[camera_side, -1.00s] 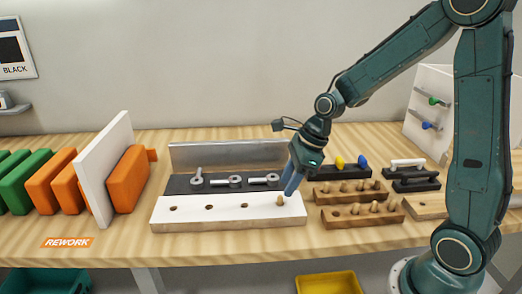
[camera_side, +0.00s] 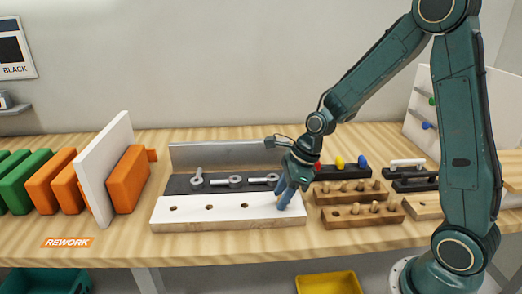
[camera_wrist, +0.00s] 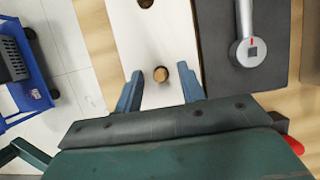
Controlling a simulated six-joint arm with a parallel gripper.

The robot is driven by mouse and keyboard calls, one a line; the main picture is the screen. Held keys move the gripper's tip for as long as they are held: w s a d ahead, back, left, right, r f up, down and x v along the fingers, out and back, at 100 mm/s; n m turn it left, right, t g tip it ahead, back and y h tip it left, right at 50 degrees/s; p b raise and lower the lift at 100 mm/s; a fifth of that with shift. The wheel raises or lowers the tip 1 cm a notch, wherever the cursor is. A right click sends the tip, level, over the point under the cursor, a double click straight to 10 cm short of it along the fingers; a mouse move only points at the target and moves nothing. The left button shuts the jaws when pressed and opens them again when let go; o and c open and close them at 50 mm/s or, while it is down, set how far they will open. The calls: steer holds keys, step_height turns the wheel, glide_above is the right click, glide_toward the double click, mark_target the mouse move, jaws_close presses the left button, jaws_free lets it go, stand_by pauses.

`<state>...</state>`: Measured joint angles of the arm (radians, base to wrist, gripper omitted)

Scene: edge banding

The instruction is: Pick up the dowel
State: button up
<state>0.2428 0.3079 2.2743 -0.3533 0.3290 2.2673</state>
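A short wooden dowel (camera_wrist: 161,74) stands in the white board (camera_side: 228,213), at the board's right end in the side view. In the wrist view I see its round top. My gripper (camera_side: 284,203) is over that end of the board with its fingers pointing down. In the wrist view my gripper (camera_wrist: 162,88) is open. Its two blue fingers are apart, one on each side of the dowel, with visible gaps and no clear contact. In the side view the fingers hide the dowel.
Behind the board lies a black strip (camera_side: 205,187) with metal fittings, before a grey metal rail (camera_side: 225,156). Wooden racks (camera_side: 362,218) with several dowels stand close to the right. Orange blocks (camera_side: 128,182) and a white panel (camera_side: 105,165) stand at the left.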

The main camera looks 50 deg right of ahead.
jaws_close()
steer(key=shift+r, duration=0.1)
step_height(320, 180, up, 10)
stand_by(0.8)
stand_by(0.4)
